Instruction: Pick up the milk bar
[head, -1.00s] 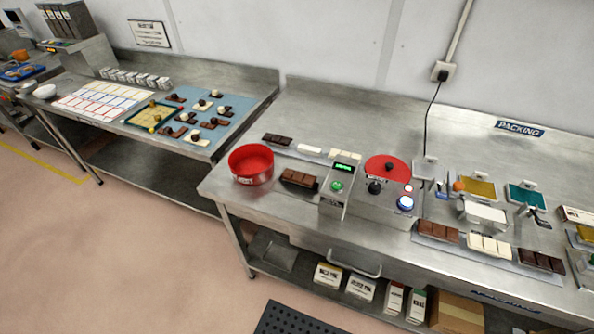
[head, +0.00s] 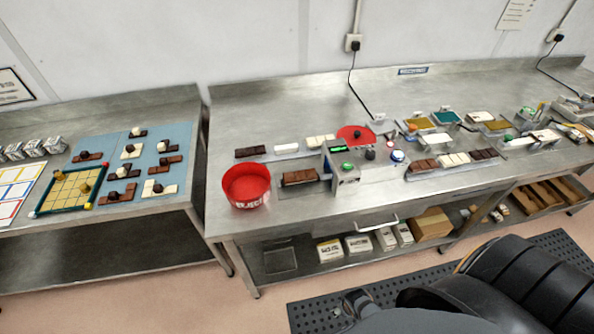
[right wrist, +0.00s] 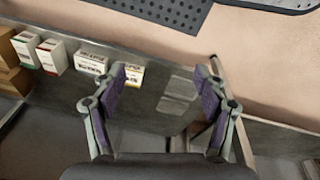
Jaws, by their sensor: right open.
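Two milk-brown bars show in the head view. One brown bar (head: 300,177) lies on a plate just left of the small unit with the green display. The other brown bar (head: 423,165) is at the left end of a row, beside a white bar (head: 454,159) and a dark bar (head: 484,154). The frames do not tell which one the task means. My right gripper (right wrist: 160,82) is open and empty in the right wrist view, above the floor and lower shelf, with no bar between its fingers. My left gripper is not in view.
A red reject bin (head: 247,186) stands left of the first brown bar. The display unit (head: 343,166) and a red disc (head: 356,133) stand to its right. Behind it lie a dark bar (head: 250,152) and pale bars. White boxes (head: 386,238) sit on the lower shelf.

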